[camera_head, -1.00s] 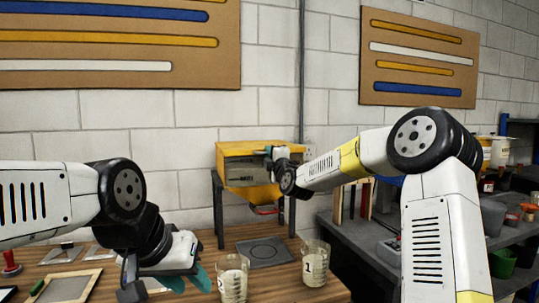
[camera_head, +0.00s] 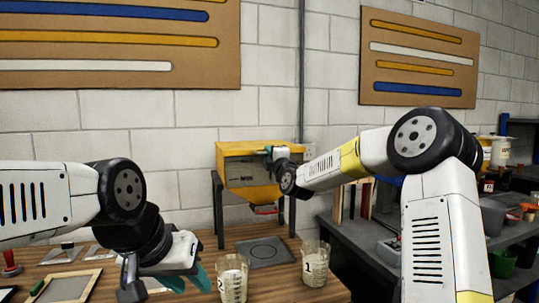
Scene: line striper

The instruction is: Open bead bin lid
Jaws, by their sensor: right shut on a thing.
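The bead bin (camera_head: 240,172) is a yellow box on a dark stand at the back of the wooden table, against the wall. Its lid (camera_head: 236,148) is the yellow top; it looks closed or nearly so, though my right arm partly covers it. My right gripper (camera_head: 268,153) is at the bin's upper right front edge, small in view, and shut on the lid's edge or handle; the exact grip is hard to see.
Two clear cups with pale contents, one left (camera_head: 232,278) and one marked 1 (camera_head: 315,264), stand at the table front. A grey square plate (camera_head: 265,252) lies below the bin. A framed panel (camera_head: 66,286) lies at left. Grey shelves (camera_head: 380,232) with tubs stand at right.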

